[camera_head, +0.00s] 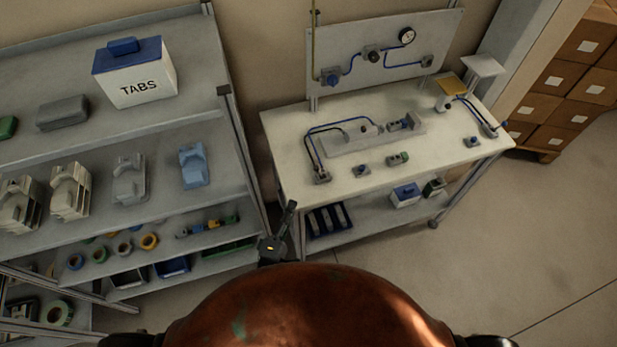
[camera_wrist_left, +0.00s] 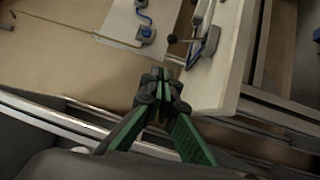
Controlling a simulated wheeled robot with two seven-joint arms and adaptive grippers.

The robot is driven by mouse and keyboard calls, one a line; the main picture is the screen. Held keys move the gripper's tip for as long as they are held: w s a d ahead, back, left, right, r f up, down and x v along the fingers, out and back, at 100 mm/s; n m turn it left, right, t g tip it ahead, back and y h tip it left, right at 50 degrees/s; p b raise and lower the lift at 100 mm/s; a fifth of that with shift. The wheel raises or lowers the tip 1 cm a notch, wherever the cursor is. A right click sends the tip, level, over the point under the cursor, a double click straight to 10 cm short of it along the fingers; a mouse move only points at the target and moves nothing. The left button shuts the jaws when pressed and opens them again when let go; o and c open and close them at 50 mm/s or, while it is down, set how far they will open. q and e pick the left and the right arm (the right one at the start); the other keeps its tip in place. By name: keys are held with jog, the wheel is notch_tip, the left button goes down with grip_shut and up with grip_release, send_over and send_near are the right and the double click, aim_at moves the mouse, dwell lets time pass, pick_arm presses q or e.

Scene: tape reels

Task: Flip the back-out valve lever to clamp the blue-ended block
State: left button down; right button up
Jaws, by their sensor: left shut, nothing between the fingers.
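My left gripper (camera_head: 291,206) is shut and empty, in front of the bench's near left corner. In the left wrist view its closed fingertips (camera_wrist_left: 162,76) point at the bench edge, apart from a lever with a black knob (camera_wrist_left: 174,39) on a blue-grey valve body (camera_wrist_left: 207,45). In the head view a hosed valve (camera_head: 321,177) stands at the bench's front left, and another (camera_head: 490,130) at its right end. A clamp fixture (camera_head: 372,138) lies mid-bench, with a small block (camera_head: 405,122) at its right. Which valve is the back-out one is unclear. My right gripper is out of view.
The white bench (camera_head: 285,150) carries loose small parts (camera_head: 398,158). A gauge panel (camera_head: 385,62) stands behind it. A shelf rack (camera_head: 232,130) with bins and reels is close on the left. Brown boxes (camera_head: 565,85) stand at the right. The floor in front is clear.

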pick_arm(q)
jog(key=shift+a+f+n+y, duration=0.4)
jog(key=shift+f+n+y, duration=0.2)
jog(key=shift+f+n, duration=0.25)
jog(key=shift+r, duration=0.1)
send_near(319, 171)
jog(key=w+a, duration=0.2)
jog(key=w+a+r, duration=0.1)
jog(key=a, duration=0.1)
jog(key=shift+w+a+r+p, duration=0.25)
jog(key=shift+w+p, duration=0.15)
jog(key=w+d, duration=0.2)
jog(key=shift+d+r, duration=0.15)
jog(key=shift+d, duration=0.25)
jog(key=shift+w+d, duration=0.2)
jog(key=shift+d, duration=0.25)
jog(key=shift+r, duration=0.1)
